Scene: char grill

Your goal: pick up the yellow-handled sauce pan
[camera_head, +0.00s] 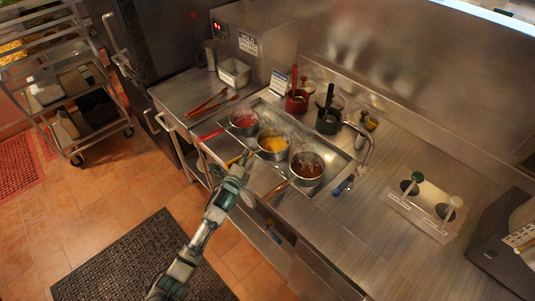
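The yellow-handled sauce pan (273,155) is the middle of three pans standing in a row in the sunken steel well. It holds yellow sauce, and its yellow handle (234,160) points left, over the counter's front edge. My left gripper (243,165) is at that handle, its fingertips just beneath or around it. The fingers are too small and overlapped to tell whether they are open or shut, or touch the handle. My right gripper is not in view.
A red-handled pan (244,130) with red sauce stands behind it, and a brown-handled pan (308,178) with brown sauce in front. The well (338,145) has a faucet (366,150) at its right. Red tongs (208,101) lie farther back. The right counter (375,235) has free room.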

